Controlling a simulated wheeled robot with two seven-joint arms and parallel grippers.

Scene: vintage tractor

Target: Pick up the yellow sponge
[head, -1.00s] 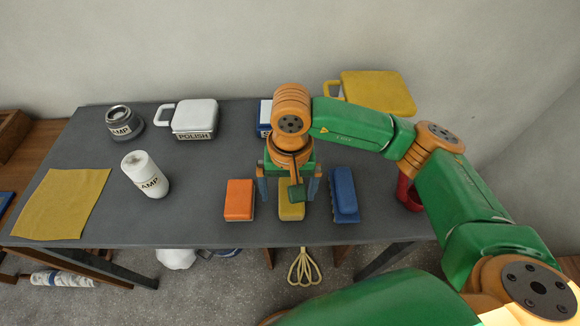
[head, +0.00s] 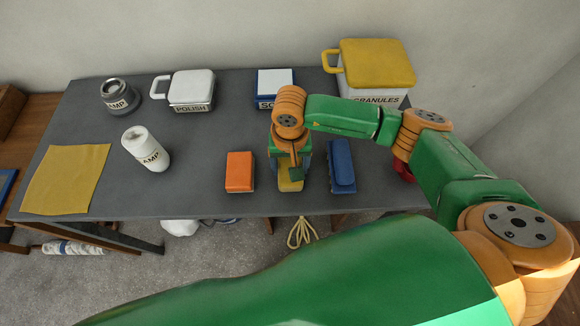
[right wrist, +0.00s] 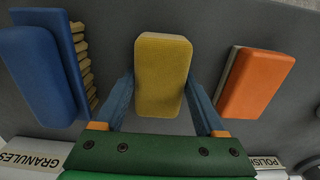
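The yellow sponge (head: 290,184) lies on the grey table (head: 215,208) near its front edge, between an orange block (head: 240,171) and a blue brush (head: 342,166). My right gripper (head: 290,170) is over it from above and partly hides it in the head view. In the right wrist view the sponge (right wrist: 162,75) sits between the two blue fingers, which appear to press its long sides. The orange block (right wrist: 256,83) and the blue brush (right wrist: 42,70) stand clear on either side. My left gripper is not in view.
Along the back stand a round tin (head: 120,96), a white polish box (head: 192,90), a blue and white box (head: 275,85) and a yellow-lidded granules box (head: 377,65). A white bottle (head: 145,147) and a yellow cloth (head: 66,179) are at the left. The table's middle is clear.

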